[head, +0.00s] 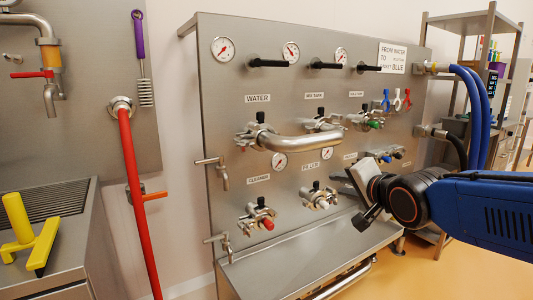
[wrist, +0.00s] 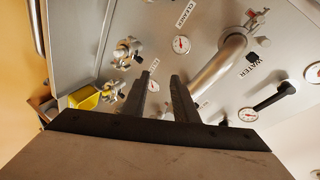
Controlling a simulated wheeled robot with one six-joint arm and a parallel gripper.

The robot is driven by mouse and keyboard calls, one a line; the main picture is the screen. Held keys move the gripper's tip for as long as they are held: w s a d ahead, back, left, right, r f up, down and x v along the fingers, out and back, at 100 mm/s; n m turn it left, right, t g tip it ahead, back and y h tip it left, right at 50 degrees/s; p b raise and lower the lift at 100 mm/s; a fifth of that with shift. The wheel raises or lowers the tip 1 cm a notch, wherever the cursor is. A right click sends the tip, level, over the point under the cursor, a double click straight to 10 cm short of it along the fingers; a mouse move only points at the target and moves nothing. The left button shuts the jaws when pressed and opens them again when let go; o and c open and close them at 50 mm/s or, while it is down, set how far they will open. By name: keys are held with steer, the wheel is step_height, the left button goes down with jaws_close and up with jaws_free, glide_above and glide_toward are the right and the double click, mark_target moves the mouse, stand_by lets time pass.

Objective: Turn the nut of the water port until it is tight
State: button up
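The water port (head: 262,136) is under the WATER label on the left of the steel panel, with metal lugs and a black knob above it. A curved steel pipe (head: 303,142) runs from it to the mix tank port (head: 322,119). How tight its nut is cannot be told. In the wrist view the pipe (wrist: 216,66) appears right of my fingers, near the WATER label (wrist: 250,67); the nut is unclear there. My gripper (head: 368,190) is in front of the panel's lower right, well apart from the water port. Its fingers (wrist: 160,80) are spread with nothing between them.
Cleaner port (head: 257,216) and filler port (head: 320,195) sit low on the panel above a steel tray (head: 300,262). Small taps (head: 219,170) stick out at its left edge. A red hose (head: 137,200) hangs farther left; blue hoses (head: 480,115) are at the right.

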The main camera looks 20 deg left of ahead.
mark_target(249, 144)
steer(key=s+a+r+m+y, duration=0.1)
steer(key=a+r+y, duration=0.25)
steer(key=a, duration=0.75)
steer(key=s+a+r+m+y, duration=0.1)
steer(key=a+r+y, duration=0.25)
steer(key=a, duration=0.65)
steer(key=shift+h, duration=0.4)
steer(key=x, duration=0.8)
steer(key=shift+f, duration=0.1)
steer(key=shift+w+a, duration=0.1)
steer(key=shift+w, duration=0.1)
jaws_close()
